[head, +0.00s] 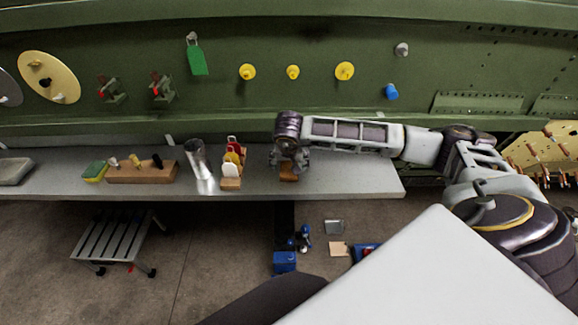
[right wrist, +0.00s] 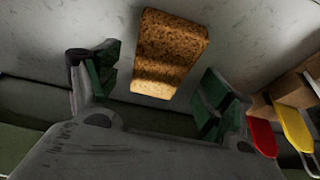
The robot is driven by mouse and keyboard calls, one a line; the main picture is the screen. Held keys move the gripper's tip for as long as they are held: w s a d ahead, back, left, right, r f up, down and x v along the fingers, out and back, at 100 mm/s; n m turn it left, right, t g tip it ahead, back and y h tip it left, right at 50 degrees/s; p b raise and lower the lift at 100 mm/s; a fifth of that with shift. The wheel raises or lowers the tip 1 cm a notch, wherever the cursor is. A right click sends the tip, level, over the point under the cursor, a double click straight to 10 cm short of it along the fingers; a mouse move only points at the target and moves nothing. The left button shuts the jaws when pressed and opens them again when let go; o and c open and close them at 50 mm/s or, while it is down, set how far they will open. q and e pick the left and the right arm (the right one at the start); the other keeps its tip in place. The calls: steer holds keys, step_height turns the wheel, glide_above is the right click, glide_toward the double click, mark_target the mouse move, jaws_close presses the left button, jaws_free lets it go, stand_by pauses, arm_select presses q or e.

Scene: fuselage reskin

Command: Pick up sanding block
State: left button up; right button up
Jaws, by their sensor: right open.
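The sanding block (right wrist: 170,50) is a tan, cork-like block lying on the grey shelf. In the right wrist view it sits between and beyond the two open green-padded fingers of my right gripper (right wrist: 155,85), apart from them. In the head view my right gripper (head: 289,163) is over the shelf, and only part of the brown block (head: 289,176) shows beneath it. My left gripper is not in view.
The grey shelf (head: 350,182) is clear to the right of the block. Left of it stand a wooden rack (head: 231,183) with red, yellow and white tools, a metal cylinder (head: 198,160), a wooden holder (head: 140,173) and a yellow-green sponge (head: 95,171). The green panel rises behind.

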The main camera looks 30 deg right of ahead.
mark_target(289, 166)
steer(key=shift+x, duration=0.8)
steer(key=c, duration=1.1)
steer(key=shift+o, duration=0.2)
steer(key=shift+r, duration=0.1)
step_height(289, 166, up, 10)
steer(key=b, duration=0.1)
steer(key=shift+b, duration=0.4)
steer(key=o, duration=0.3)
steer(key=shift+c, duration=1.2)
